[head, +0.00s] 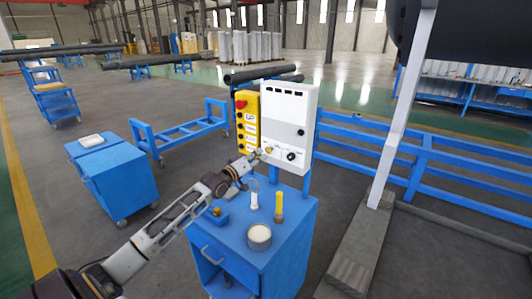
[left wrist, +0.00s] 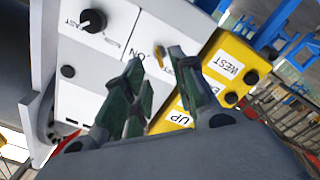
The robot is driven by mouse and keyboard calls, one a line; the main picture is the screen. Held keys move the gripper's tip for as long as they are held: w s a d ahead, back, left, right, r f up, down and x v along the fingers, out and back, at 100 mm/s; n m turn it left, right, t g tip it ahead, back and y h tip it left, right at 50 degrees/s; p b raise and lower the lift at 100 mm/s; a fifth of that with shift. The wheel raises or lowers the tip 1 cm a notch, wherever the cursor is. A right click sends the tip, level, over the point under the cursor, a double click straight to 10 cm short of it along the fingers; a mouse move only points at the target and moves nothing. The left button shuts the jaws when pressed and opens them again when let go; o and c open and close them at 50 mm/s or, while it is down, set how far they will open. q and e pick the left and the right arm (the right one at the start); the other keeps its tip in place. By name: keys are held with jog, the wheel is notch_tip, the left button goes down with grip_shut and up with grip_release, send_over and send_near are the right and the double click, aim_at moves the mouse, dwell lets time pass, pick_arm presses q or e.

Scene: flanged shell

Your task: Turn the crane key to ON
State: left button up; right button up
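The white control box (head: 288,115) stands upright behind the blue cabinet. A small brass-coloured key (head: 268,150) sits low on its front, left of a black knob (head: 291,156). My left gripper (head: 258,157) is just in front of the key. In the left wrist view my left gripper (left wrist: 156,62) is open, with green fingers apart. The key (left wrist: 161,58) shows between the fingertips, nearer the right one. An ON label (left wrist: 137,53) lies beside it, partly covered by a finger. I cannot tell whether the fingers touch the key. My right gripper is out of view.
A yellow button pendant (head: 246,122) hangs directly left of the box. The blue cabinet (head: 262,262) below carries a tin (head: 259,238), a white cylinder (head: 254,201) and a yellow-handled item (head: 279,204). Blue railings (head: 440,175) and a grey post stand at right.

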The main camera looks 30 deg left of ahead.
aim_at(269, 150)
pick_arm(q)
jog(key=w, duration=0.6)
jog(key=shift+d, duration=0.2)
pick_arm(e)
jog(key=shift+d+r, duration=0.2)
pick_arm(q)
jog(key=shift+w, duration=0.15)
grip_shut()
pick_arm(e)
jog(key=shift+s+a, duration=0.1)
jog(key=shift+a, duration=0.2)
